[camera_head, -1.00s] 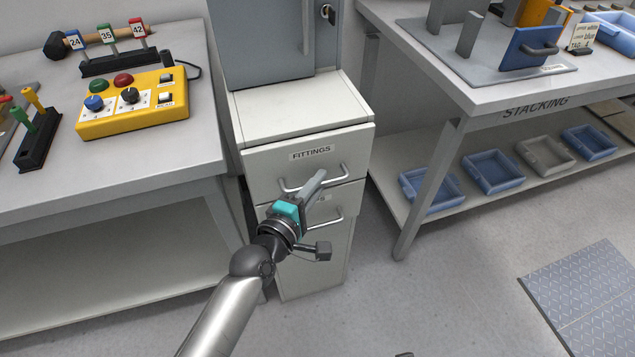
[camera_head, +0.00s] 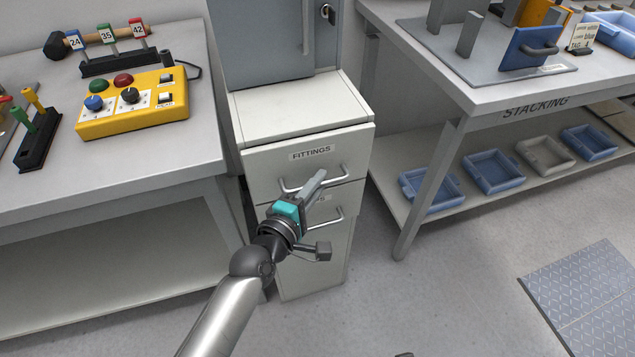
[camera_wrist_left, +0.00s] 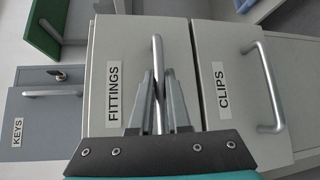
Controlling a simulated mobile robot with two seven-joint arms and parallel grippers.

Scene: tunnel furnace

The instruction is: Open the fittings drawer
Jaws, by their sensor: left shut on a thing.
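The fittings drawer (camera_head: 268,168) is the top drawer of a pale cabinet, with a "FITTINGS" label and a bar handle (camera_head: 337,179). In the head view its front looks flush or nearly flush with the cabinet. My left gripper (camera_head: 318,182) is at this handle, and its body hides part of the drawer below. In the left wrist view the two fingers (camera_wrist_left: 156,100) are shut on the handle bar (camera_wrist_left: 158,62), beside the "FITTINGS" label.
The clips drawer (camera_wrist_left: 229,75) with its own handle (camera_wrist_left: 270,85) lies directly below. A grey cupboard (camera_head: 265,50) stands on top. Tables flank the cabinet: a yellow control box (camera_head: 132,103) on the left, blue trays (camera_head: 492,171) under the right one. Floor in front is clear.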

